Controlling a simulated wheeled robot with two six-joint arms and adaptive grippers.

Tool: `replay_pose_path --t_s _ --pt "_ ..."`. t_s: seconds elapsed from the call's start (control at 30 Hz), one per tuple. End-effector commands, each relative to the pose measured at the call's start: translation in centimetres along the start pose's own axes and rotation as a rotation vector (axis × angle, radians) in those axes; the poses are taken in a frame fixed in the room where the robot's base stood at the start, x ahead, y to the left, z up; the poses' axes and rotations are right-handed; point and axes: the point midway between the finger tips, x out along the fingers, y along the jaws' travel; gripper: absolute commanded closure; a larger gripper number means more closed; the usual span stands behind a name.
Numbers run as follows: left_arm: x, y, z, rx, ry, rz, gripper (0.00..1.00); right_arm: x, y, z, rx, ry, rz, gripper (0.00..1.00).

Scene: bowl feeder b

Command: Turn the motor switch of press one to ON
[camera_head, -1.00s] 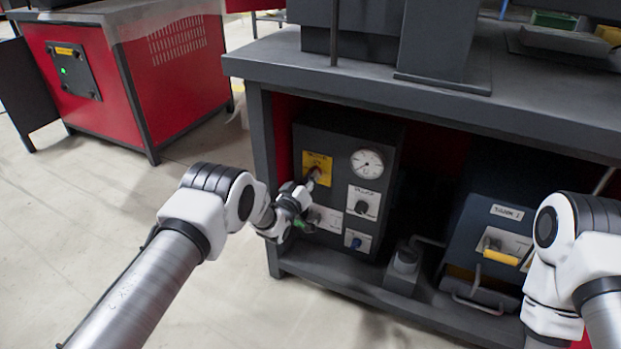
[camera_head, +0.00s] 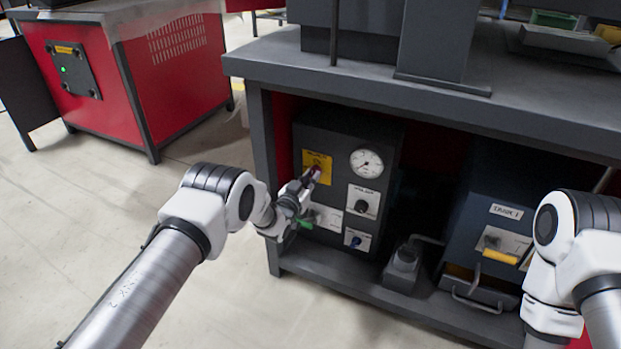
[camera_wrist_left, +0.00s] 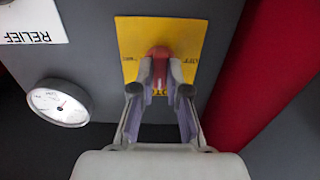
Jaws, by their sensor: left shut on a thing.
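The motor switch is a red knob (camera_wrist_left: 160,51) on a yellow plate (camera_wrist_left: 133,32), upper left on the dark control box (camera_head: 341,140). The yellow plate also shows in the head view (camera_head: 317,158). My left gripper (camera_head: 314,175) reaches the plate from the lower left. In the left wrist view my left gripper (camera_wrist_left: 160,80) has its two fingertips closed on the red knob from both sides. The fingers hide part of the knob and plate lettering, so I cannot tell the switch position. My right arm shows at the right edge, its gripper out of view.
The bench top (camera_head: 300,62) overhangs the box. A dark tank unit (camera_head: 478,213) stands right.

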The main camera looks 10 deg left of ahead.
Motion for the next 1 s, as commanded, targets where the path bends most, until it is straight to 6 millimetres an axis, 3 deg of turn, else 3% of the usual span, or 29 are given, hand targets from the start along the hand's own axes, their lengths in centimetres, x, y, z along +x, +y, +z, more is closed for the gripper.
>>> replay_pose_path --t_s 0.27,0.3,0.37,0.77,0.87,1.0 --pt "-0.1 0.0 0.2 0.000 -0.003 0.000 1.00 0.0 0.0 0.0 0.000 0.000 0.000 1.00" --pt "-0.1 0.0 0.2 0.000 -0.003 0.000 0.79 0.0 0.0 0.0 0.000 0.000 0.000 1.00" --pt "-0.1 0.0 0.2 0.000 -0.003 0.000 0.60 0.0 0.0 0.0 0.000 0.000 0.000 1.00" --pt "-0.7 0.0 0.1 -0.001 -0.003 0.000 0.60 0.0 0.0 0.0 0.000 0.000 0.000 1.00" --pt "-2.2 0.0 0.1 -0.001 -0.004 0.000 0.60 0.0 0.0 0.0 0.000 0.000 0.000 1.00" --pt "-5.7 0.0 0.1 -0.002 -0.006 -0.001 0.60 0.0 0.0 0.0 0.000 0.000 0.000 1.00"
